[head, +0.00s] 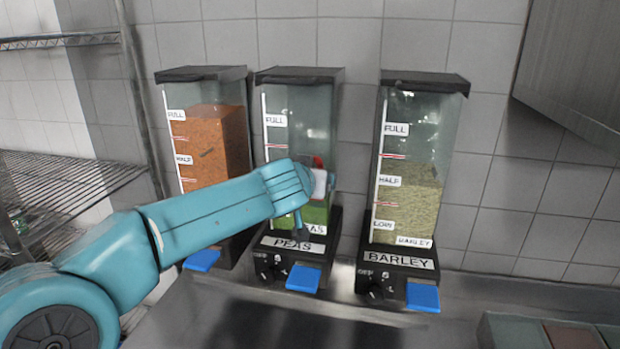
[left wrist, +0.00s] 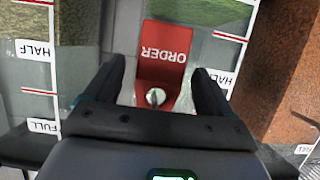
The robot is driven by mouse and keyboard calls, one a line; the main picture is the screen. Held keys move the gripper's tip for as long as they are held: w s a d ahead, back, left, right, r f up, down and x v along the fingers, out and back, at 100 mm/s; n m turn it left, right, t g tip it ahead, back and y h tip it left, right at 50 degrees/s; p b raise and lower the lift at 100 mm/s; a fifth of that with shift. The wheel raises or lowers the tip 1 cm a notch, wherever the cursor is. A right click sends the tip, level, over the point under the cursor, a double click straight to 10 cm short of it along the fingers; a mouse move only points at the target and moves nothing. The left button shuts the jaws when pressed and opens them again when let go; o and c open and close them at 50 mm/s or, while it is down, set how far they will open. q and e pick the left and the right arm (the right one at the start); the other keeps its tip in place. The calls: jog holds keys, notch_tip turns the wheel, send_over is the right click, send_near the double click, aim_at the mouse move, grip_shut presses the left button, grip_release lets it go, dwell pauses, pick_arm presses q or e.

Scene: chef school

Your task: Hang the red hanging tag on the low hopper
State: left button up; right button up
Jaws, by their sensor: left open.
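The middle hopper (head: 318,112), labelled PEAS, has green contents only near its bottom. The red tag (left wrist: 165,52), marked ORDER, is in front of this hopper in the left wrist view, where it appears upside down. A small metal peg tip (left wrist: 156,97) shows at its hole end, so the tag appears to hang on it. In the head view only a bit of red (head: 318,161) shows past my arm. My left gripper (left wrist: 158,70) is open, with one finger on each side of the tag and a gap to both. My right gripper is out of view.
The orange-filled hopper (head: 212,138) stands left and the BARLEY hopper (head: 415,150), about half full, stands right. Blue levers (head: 303,279) jut from the bases. A wire shelf (head: 60,185) is at left, and a grey cabinet (head: 575,70) hangs upper right.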

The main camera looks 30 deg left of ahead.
pick_arm(q)
jog(key=v, duration=1.6)
jog(key=shift+s+r, duration=0.15)
